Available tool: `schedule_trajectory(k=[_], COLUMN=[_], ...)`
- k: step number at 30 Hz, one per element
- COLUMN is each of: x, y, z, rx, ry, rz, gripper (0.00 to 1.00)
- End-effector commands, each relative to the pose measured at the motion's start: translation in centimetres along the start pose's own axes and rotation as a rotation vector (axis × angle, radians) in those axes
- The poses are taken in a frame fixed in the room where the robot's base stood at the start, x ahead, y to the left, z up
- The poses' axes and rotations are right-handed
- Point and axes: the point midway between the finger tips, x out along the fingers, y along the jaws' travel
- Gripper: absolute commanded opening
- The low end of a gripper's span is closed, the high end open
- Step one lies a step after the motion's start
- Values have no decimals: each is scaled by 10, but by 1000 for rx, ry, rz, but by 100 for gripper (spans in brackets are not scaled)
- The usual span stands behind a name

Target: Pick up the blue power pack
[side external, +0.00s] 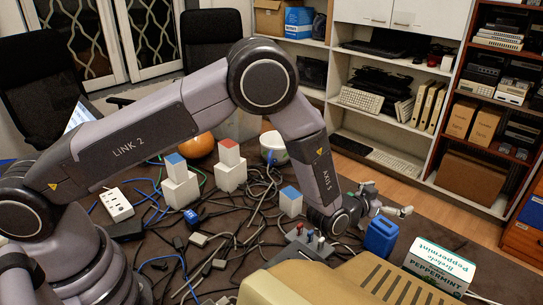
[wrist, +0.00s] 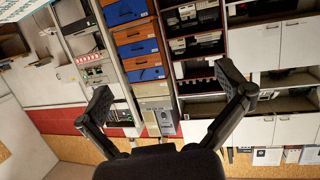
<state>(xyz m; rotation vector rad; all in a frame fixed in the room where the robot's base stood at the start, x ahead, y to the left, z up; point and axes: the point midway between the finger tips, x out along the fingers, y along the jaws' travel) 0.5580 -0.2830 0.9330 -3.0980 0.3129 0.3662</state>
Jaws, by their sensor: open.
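Several things on the dark table could be the blue power pack, and I cannot tell which it is. Another blue-topped white block (side external: 176,162) sits on a white block at the left. A solid blue box-like thing (side external: 381,236) stands at the right, below my gripper (side external: 392,205) in the picture. A small blue piece (side external: 191,217) lies among cables. My gripper is open and empty, pointing right over the table's far side. In the wrist view my gripper (wrist: 166,84) faces shelves, with no table item between its fingers.
Tangled cables (side external: 240,235) cover the table's middle. A beige case (side external: 350,282) and a peppermint box (side external: 439,265) fill the front right.

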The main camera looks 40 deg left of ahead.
Motion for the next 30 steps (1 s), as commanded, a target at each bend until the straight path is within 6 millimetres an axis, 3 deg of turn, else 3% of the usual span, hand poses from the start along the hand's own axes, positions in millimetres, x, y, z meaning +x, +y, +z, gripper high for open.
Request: schedule_trajectory(k=[1, 14, 20, 24, 30], x=[1, 11, 18, 39, 48], y=[3, 5, 4, 4, 5], z=[12, 59, 92, 88, 87], rx=[8, 17, 17, 13, 15], ry=[12, 33, 32, 35, 33], rz=[-2, -7, -6, -7, -5], gripper=[100, 100, 100, 100, 100])
